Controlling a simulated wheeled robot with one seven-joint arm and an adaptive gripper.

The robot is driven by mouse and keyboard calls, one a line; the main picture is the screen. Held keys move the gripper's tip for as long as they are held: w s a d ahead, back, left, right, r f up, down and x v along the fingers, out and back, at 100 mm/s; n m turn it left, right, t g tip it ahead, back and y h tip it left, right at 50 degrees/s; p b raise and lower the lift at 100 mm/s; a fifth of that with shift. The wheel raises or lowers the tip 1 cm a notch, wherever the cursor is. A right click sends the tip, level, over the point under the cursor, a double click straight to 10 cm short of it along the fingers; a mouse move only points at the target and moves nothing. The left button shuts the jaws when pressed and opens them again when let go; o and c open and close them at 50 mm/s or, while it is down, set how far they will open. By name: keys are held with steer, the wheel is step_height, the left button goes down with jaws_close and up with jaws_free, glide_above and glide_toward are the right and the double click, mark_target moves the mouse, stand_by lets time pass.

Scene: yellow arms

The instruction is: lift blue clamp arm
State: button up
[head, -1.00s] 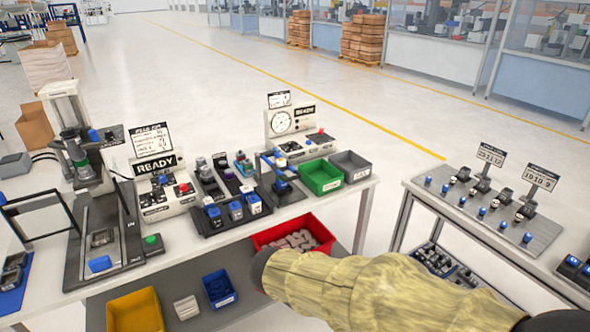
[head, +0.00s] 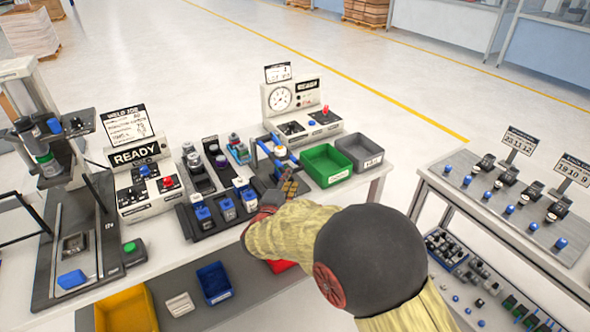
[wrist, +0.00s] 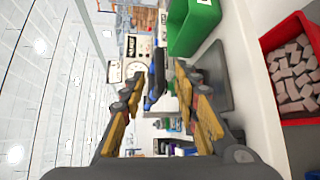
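The blue clamp arm (head: 268,152) is on a small dark fixture at the back of the white bench, left of the green bin. In the wrist view the blue and black clamp arm (wrist: 152,86) stands between the two fingers and slightly beyond them, with gaps visible on both sides. My gripper (head: 288,186) is just in front of the fixture and hides its lower part. The wrist view shows my gripper (wrist: 158,76) open, its yellow-padded fingers apart and holding nothing.
A green bin (head: 327,166) and a grey bin (head: 360,152) stand right of the fixture. A gauge box (head: 292,98) is behind it. A dark rack (head: 228,212) with blue-capped parts is on its left. A red bin (wrist: 300,45) of tan pieces lies lower down.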

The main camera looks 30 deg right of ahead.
mark_target(295, 172)
steer(key=b+x, duration=0.1)
steer(key=x, duration=0.5)
steer(key=shift+w+d+b, duration=0.25)
steer(key=shift+b, duration=0.05)
steer(key=shift+c, duration=0.8)
jaws_close()
